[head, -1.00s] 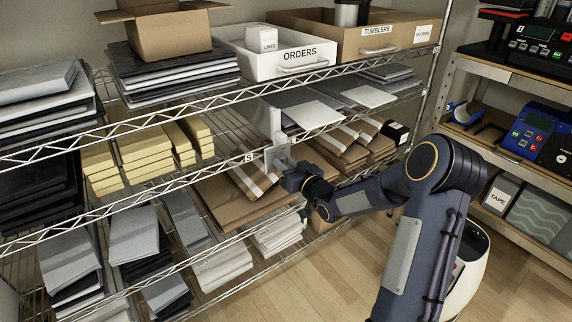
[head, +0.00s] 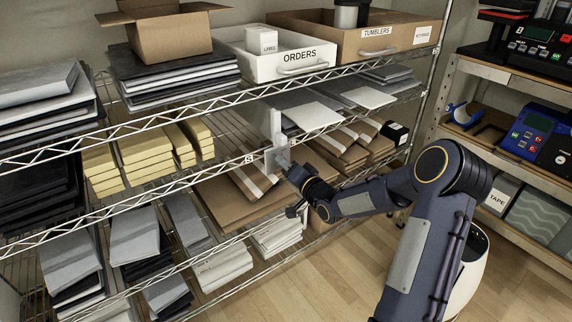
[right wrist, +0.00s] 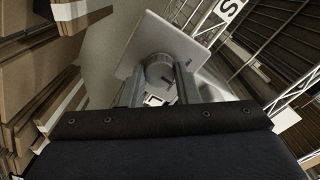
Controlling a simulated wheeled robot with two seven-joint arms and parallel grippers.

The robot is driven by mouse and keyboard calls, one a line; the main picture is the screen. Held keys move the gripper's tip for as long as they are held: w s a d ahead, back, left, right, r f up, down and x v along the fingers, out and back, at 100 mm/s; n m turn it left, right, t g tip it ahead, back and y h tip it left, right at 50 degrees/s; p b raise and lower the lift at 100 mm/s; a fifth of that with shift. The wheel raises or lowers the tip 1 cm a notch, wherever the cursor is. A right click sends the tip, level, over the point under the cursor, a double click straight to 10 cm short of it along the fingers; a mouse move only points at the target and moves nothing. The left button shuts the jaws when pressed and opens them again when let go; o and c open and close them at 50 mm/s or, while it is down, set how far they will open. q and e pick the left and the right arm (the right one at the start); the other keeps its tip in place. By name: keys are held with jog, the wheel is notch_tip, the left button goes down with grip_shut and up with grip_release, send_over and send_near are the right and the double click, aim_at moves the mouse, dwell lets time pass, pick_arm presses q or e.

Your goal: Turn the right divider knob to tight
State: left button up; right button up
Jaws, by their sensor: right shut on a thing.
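The pale upright divider (head: 275,128) stands at the front edge of the middle shelf, with its plate also seen in the right wrist view (right wrist: 142,42). Its round grey knob (right wrist: 159,70) sits on the plate's front face. My right gripper (head: 284,161) reaches the divider from the front right. In the right wrist view its two fingers (right wrist: 159,82) stand on either side of the knob and are shut on it. The fingers and wrist mostly hide the knob in the head view. No tight or loose marking is legible. My left gripper is not in view.
An S label (head: 249,159) is on the shelf rail just left of the divider. Yellow packs (head: 143,150) lie farther left, and brown flat cartons (head: 345,150) lie to the right. Floor (head: 330,275) is open below.

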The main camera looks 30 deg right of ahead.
jog(key=m+p, duration=0.1)
jog(key=m, duration=0.4)
jog(key=shift+m, duration=0.4)
dwell(0.3)
jog(key=o, duration=1)
jog(key=shift+c, duration=0.2)
jog(key=s+p, duration=0.1)
jog(key=s, duration=0.6)
jog(key=shift+s+d, duration=0.35)
jog(key=shift+s, duration=0.05)
